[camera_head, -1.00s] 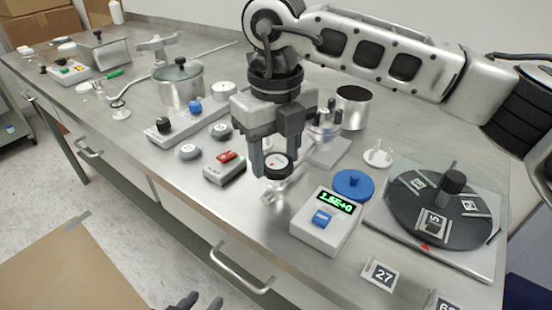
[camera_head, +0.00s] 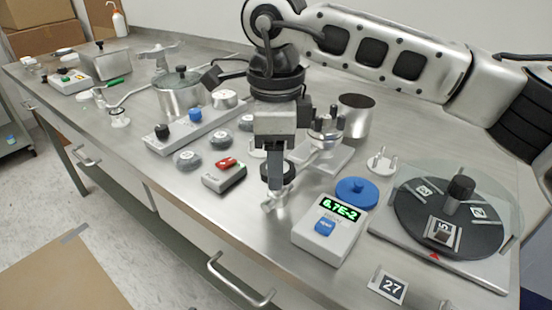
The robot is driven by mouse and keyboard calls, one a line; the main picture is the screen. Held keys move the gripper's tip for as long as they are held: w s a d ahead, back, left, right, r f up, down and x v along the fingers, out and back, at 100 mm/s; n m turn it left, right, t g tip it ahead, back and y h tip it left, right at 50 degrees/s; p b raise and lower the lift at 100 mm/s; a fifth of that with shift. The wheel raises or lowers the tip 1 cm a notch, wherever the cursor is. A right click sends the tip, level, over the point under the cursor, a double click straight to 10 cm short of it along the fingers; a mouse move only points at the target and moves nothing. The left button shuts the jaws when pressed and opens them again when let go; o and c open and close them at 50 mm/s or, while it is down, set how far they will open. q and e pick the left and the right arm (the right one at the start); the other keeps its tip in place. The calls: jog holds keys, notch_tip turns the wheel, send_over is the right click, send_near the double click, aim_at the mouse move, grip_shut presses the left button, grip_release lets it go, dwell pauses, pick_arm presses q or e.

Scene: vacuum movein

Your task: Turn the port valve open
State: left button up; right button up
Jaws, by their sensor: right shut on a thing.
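The port valve is a small metal fitting (camera_head: 270,202) near the front edge of the bench, with a round black knob (camera_head: 290,172) on top. My right gripper (camera_head: 276,180) points down over it and is shut on the black knob. The fingers line up one behind the other from here, so they hide the knob's middle and any marking on it. Just right of the valve stands a white gauge box (camera_head: 322,244) with a blue button. Its green display (camera_head: 339,208) appears to read 6.7E-2. My left gripper is not in view.
A grey box with a red switch (camera_head: 225,174) sits close left of the valve. A blue disc (camera_head: 356,191) and a dark rotary plate (camera_head: 415,216) lie to the right. A steel pot (camera_head: 179,96) and a steel cup (camera_head: 357,115) stand behind. A drawer handle (camera_head: 238,285) juts out in front.

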jog(key=n, duration=0.5)
jog(key=shift+r+n, duration=0.15)
jog(key=shift+n, duration=0.15)
dwell(0.5)
jog(key=o, duration=1)
jog(key=shift+c, duration=0.2)
notch_tip(320, 180, up, 16)
jog(key=p, duration=0.1)
jog(key=shift+p, duration=0.4)
jog(key=shift+s, duration=0.1)
